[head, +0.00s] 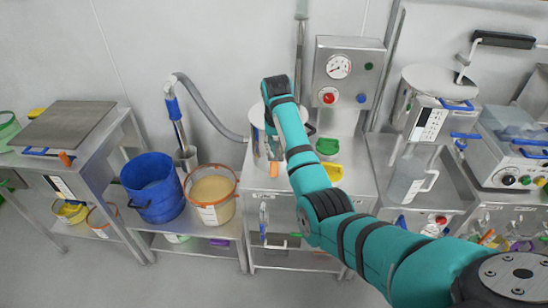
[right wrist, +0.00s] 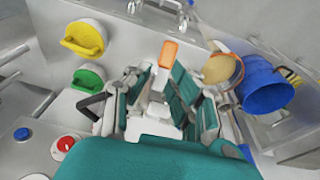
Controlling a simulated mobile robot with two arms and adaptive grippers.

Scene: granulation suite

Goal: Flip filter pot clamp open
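The filter pot (head: 257,118) is a pale cylinder on the steel bench, mostly hidden behind my right arm in the head view. An orange clamp handle (head: 273,169) sticks out low at its front. In the right wrist view the orange handle (right wrist: 168,54) stands just beyond the fingertips, near the middle. My right gripper (right wrist: 160,88) points at it with its fingers spread to either side of a pale metal part; I cannot tell whether they touch it. In the head view the right gripper (head: 270,143) is largely covered by my wrist. My left gripper is out of view.
A panel with a gauge (head: 339,66) and buttons stands right behind my arm. A blue bucket (head: 152,186) and a tan-filled bucket (head: 212,190) stand left on a lower shelf.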

